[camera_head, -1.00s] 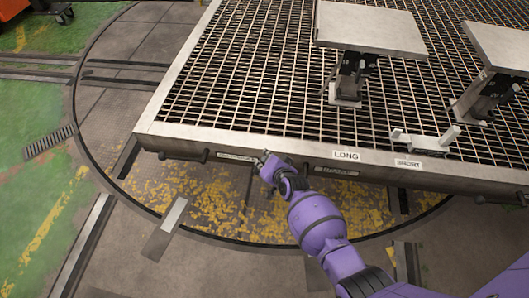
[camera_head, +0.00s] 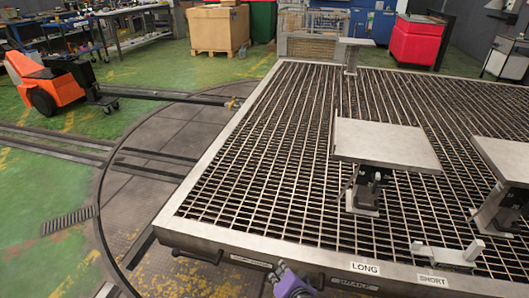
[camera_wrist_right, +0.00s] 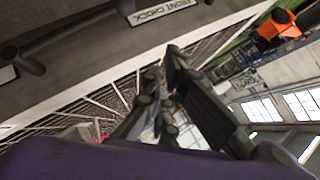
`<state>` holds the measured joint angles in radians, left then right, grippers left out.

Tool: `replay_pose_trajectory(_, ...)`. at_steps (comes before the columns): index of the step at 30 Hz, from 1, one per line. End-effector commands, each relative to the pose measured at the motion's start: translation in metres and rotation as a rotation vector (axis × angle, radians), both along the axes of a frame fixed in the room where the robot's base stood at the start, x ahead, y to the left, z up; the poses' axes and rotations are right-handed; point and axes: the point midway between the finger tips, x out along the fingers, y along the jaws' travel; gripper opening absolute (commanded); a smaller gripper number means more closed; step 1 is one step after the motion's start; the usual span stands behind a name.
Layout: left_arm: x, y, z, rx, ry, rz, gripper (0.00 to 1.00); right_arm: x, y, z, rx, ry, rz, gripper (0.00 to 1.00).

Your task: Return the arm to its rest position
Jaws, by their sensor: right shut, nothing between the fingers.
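My purple right arm (camera_head: 293,286) shows only as a small piece at the bottom edge of the head view. Its dark right gripper (camera_head: 279,268) is at the front edge of the grated table (camera_head: 215,238), just left of the LONG label (camera_head: 365,268). I cannot tell whether it touches the edge. In the right wrist view the fingers of the right gripper (camera_wrist_right: 165,75) are shut with nothing between them. A FRONT CHOCK label (camera_wrist_right: 164,10) shows above them. My left gripper is in neither view.
Flat metal plates on stands (camera_head: 385,145) rise from the grating. A light bracket (camera_head: 447,254) lies near the SHORT label (camera_head: 432,281). A dark handle (camera_head: 197,257) sticks out at the front left. An orange machine (camera_head: 40,82) stands far left. The floor left of the table is mostly clear.

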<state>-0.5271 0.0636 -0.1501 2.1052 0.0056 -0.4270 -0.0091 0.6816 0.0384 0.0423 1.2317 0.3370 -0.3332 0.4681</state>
Motion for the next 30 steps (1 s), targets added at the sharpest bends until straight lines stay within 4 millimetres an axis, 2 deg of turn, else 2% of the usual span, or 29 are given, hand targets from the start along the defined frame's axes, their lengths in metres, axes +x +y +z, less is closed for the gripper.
replay_pose_trajectory(3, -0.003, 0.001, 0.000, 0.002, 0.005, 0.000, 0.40, 0.000, 0.000, 0.000, -0.036, -0.009, 0.025, 0.00)
replay_pose_trajectory(7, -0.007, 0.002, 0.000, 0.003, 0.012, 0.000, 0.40, 0.015, 0.004, 0.036, -0.130, -0.095, 0.090, 0.00)
replay_pose_trajectory(8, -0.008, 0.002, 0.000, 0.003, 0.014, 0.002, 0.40, 0.013, 0.003, 0.043, -0.162, -0.116, 0.107, 0.00)
replay_pose_trajectory(11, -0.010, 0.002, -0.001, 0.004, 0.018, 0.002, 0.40, -0.016, -0.008, 0.049, -0.267, -0.148, 0.158, 0.00)
replay_pose_trajectory(14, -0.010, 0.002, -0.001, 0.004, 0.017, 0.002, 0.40, -0.052, -0.020, 0.048, -0.354, -0.155, 0.196, 0.00)
replay_pose_trajectory(17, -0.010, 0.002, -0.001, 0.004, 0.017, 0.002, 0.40, -0.097, -0.034, 0.043, -0.435, -0.145, 0.233, 0.00)
replay_pose_trajectory(20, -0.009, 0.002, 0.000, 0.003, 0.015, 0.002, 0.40, -0.153, -0.051, 0.038, -0.514, -0.117, 0.270, 0.00)
replay_pose_trajectory(27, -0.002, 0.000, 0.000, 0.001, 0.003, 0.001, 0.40, -0.302, -0.087, 0.039, -0.655, 0.007, 0.349, 0.00)
replay_pose_trajectory(30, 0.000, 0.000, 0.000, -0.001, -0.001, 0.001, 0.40, -0.354, -0.098, 0.042, -0.678, 0.067, 0.367, 0.00)
